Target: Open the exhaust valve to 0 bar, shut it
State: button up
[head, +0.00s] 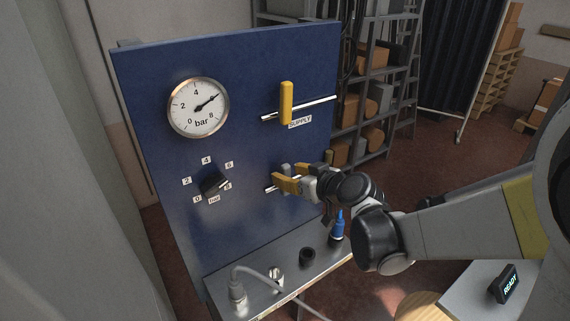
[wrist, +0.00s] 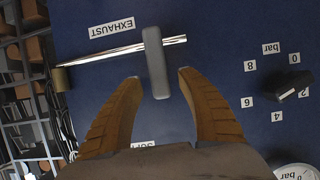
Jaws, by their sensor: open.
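The exhaust valve has a grey bar handle (wrist: 156,62) lying crosswise to its metal pipe (wrist: 105,56), under an upside-down EXHAUST label in the wrist view. My gripper (wrist: 158,76) is open, with one finger on each side of the handle's near end and gaps visible. In the head view, my gripper (head: 285,174) is at the lower right of the blue panel and hides most of this valve. The round gauge (head: 198,107) has its needle pointing up and right, at about 6 bar.
The supply valve's yellow handle (head: 286,103) stands upright, crosswise to its pipe, above my gripper. A black knob (head: 213,183) with a bar scale is to the left. A ledge below holds a blue bottle (head: 338,227), a black ring (head: 307,256) and a hose connector (head: 237,291). A READY display (head: 508,284) is at right.

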jog(key=shift+x, duration=0.9)
grip_shut()
